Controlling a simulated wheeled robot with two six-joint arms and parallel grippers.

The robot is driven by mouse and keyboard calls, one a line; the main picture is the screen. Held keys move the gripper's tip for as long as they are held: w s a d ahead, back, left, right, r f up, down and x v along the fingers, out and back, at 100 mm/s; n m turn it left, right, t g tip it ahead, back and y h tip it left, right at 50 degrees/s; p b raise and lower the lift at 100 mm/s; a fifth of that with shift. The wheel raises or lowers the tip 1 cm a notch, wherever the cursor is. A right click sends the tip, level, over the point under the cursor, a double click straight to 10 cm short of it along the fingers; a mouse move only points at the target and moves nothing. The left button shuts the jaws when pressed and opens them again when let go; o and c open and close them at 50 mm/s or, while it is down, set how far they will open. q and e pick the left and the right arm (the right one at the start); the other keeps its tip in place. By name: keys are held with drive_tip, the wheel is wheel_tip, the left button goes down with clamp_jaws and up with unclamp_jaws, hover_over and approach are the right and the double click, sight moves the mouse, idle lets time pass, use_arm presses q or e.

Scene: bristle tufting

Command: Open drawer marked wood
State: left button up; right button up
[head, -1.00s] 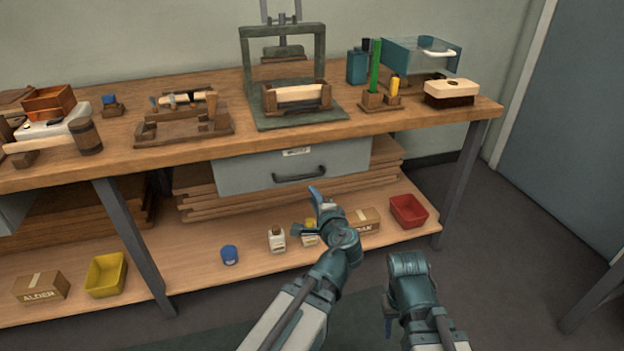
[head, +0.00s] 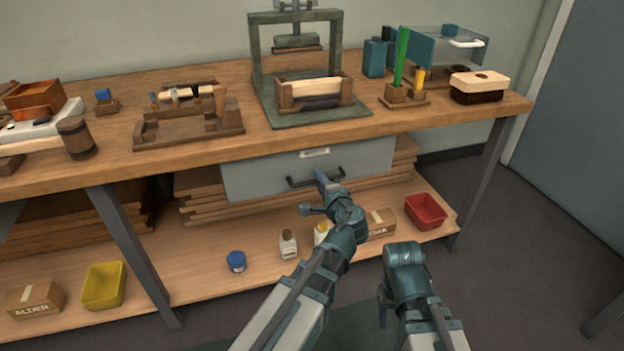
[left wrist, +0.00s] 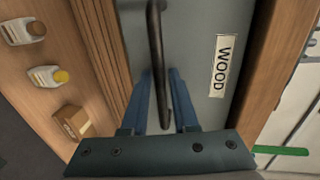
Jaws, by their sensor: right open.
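The grey drawer (head: 255,177) under the workbench is shut. Its label (left wrist: 222,65) reads WOOD in the left wrist view and is too small to read in the head view. Its dark bar handle (head: 297,183) also shows in the left wrist view (left wrist: 155,40). My left gripper (head: 325,181) is at the handle. In the left wrist view its two blue fingers (left wrist: 163,95) stand apart, with the handle between them and a gap visible beside it. My right gripper (head: 384,308) is open and empty, low in front of the bench, away from the drawer.
The bench top (head: 200,146) above the drawer carries a press (head: 300,60) and wooden holders. The lower shelf (head: 200,265) holds small bottles, a red bin (head: 426,213), a yellow bin (head: 103,287) and cardboard boxes. The floor at the right is clear.

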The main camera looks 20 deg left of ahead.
use_arm(q)
clamp_jaws()
idle(1.4)
